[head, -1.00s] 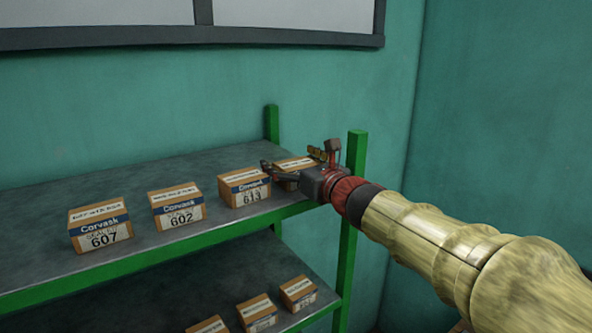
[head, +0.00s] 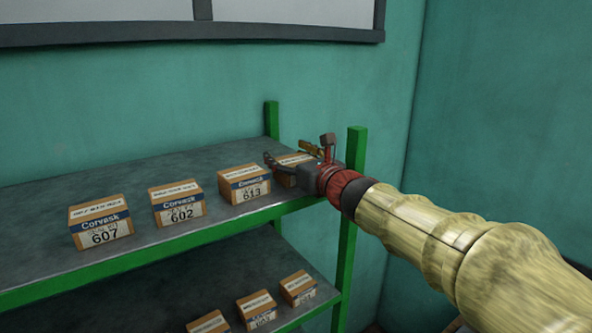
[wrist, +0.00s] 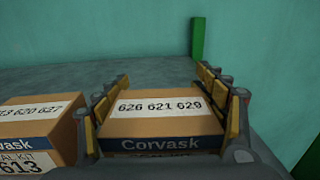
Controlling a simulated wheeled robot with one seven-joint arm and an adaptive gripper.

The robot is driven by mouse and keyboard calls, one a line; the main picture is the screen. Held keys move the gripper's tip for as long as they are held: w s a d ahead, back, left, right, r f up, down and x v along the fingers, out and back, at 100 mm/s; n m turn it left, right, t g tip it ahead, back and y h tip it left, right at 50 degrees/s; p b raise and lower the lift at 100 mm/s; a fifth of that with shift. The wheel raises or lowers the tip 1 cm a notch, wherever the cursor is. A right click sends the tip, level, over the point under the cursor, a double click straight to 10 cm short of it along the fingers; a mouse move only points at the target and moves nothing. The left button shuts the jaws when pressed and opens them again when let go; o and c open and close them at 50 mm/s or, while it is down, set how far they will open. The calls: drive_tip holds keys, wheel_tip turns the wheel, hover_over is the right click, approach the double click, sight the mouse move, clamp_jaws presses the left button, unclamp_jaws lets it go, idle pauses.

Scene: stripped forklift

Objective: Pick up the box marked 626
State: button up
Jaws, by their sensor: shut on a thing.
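The box marked 626 (wrist: 160,125) is a brown carton with a white top label reading "626 621 629" and a blue "Corvask" band. It stands on the upper shelf at the right end of the row. In the head view the box (head: 293,160) is mostly hidden by my gripper (head: 292,166). In the wrist view my gripper (wrist: 163,118) has one finger along each side of the box and is shut on it. The lower front of the box is cut off in the wrist view. I see no gap between the box and the shelf.
The box marked 613 (head: 244,184) stands close to the left finger. Boxes 602 (head: 177,204) and 607 (head: 100,222) are further left. Green posts (head: 355,150) rise at the shelf's right end. A lower shelf (head: 180,285) holds several boxes. The teal wall is behind.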

drive_tip(key=c, duration=0.5)
drive_tip(key=shift+o, duration=0.2)
drive_tip(key=shift+r, duration=0.15)
